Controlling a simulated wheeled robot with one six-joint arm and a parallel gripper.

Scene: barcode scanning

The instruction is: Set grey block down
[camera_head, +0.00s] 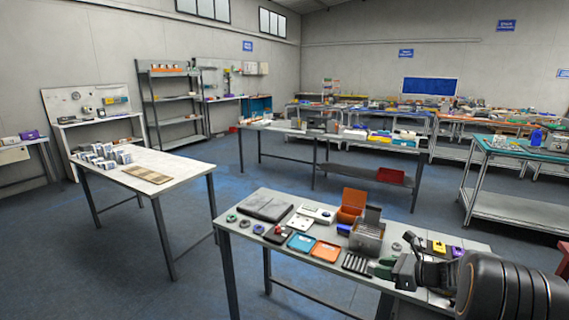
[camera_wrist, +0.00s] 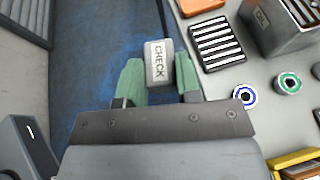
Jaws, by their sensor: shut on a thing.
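A grey block (camera_wrist: 154,70) marked CHECK sits between the green fingers of my gripper (camera_wrist: 159,62) in the wrist view. My gripper is shut on it. In the head view my gripper (camera_head: 384,268) is at the front right of the near table, beside the black slotted rack (camera_head: 356,263). The block cannot be made out there.
The rack also shows in the wrist view (camera_wrist: 217,42). A grey bin (camera_head: 367,240) stands behind it, with orange (camera_head: 326,251) and blue (camera_head: 301,242) trays to the left. Blue (camera_wrist: 245,96) and green (camera_wrist: 288,83) rings lie right of my gripper. Small items crowd the table.

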